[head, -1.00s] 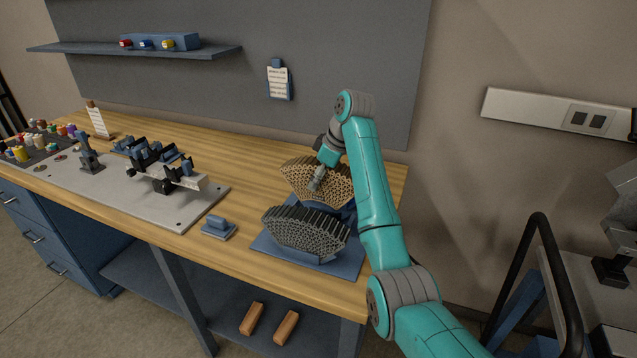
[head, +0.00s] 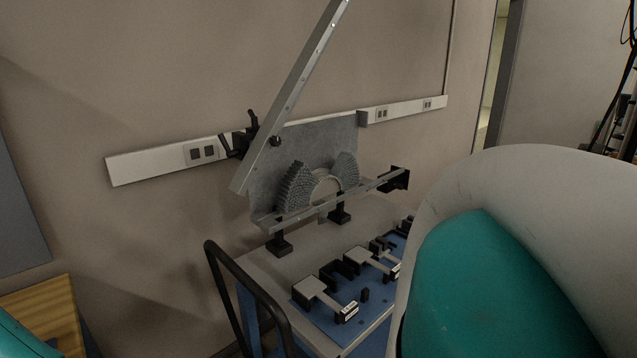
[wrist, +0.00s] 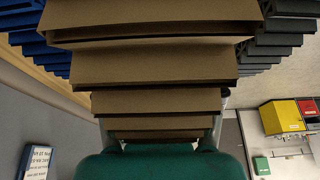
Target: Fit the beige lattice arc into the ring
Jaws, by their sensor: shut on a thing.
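The beige lattice arc (wrist: 155,70) fills the middle of the wrist view, very close, with stepped tan faces. My gripper (wrist: 162,125) is shut on it, with a finger along each side. My gripper is outside the head view. In the head view, the ring stands upright on a fixture's grey back plate. A grey lattice section (head: 296,188) is on its left and another grey section (head: 345,171) on its right. A gap lies between them above a pale curved hub (head: 326,188).
In the wrist view, a blue lattice piece (wrist: 28,30) and a dark grey one (wrist: 285,40) flank the beige arc. In the head view, a slanted metal bar (head: 295,90) rises at the fixture's left. A black rail (head: 245,290) stands before its table. My pale and teal arm blocks the lower right.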

